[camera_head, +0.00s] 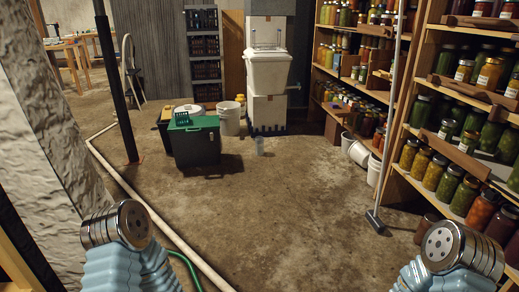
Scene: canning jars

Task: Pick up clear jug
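Parts of both my arms show at the bottom left and bottom right, with silver round ends and pale blue ribbed sleeves. No gripper fingers show in this view. Nothing of mine touches the jug.
The dark bin with a green lid (195,146) and a white bucket (229,122) stand left of the jug. A white pipe (150,207) runs along the left. Jar shelves, white buckets (356,152) and a pole with a flat foot (376,220) line the right. The middle floor is clear.

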